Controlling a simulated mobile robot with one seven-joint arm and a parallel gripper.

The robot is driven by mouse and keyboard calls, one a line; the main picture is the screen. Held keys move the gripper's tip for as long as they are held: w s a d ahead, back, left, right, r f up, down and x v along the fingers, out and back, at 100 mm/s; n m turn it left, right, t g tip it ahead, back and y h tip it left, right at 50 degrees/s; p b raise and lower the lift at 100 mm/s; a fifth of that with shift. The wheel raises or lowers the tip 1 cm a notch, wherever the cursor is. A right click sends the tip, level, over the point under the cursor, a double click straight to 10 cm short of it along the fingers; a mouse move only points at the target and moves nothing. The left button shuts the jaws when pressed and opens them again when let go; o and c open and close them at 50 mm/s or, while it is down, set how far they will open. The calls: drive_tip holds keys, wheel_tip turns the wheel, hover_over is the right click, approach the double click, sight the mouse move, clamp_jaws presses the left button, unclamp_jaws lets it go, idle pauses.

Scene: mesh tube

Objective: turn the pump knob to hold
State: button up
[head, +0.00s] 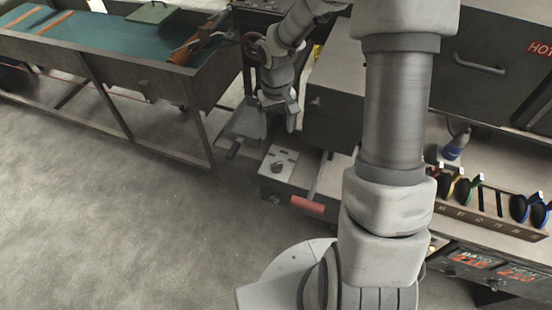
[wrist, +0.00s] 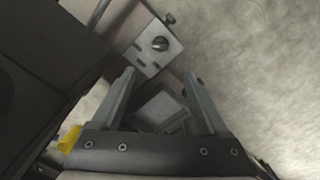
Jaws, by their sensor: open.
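The pump knob (head: 277,167) is a small dark round knob on the pale top plate of a grey box (head: 270,190). In the wrist view the knob (wrist: 160,44) carries a light mark and sits on the plate (wrist: 172,51) beside dark slots or labels that I cannot read. My gripper (head: 280,122) is above and behind the box in the head view, apart from the knob. In the wrist view my gripper (wrist: 160,74) has its two fingers spread with nothing held between them, and the knob lies just beyond the fingertips.
A red handle (head: 308,204) sticks out at the box's front right. A dark cabinet (head: 335,100) stands close to my gripper's right. A bench with a teal top (head: 80,45) is at left. A rack of coloured round items (head: 490,205) is at right. Open floor lies front left.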

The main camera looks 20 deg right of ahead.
sight(277, 164)
wheel_tip(277, 164, down, 16)
drive_tip(key=shift+r, duration=0.25)
idle(0.3)
clamp_jaws()
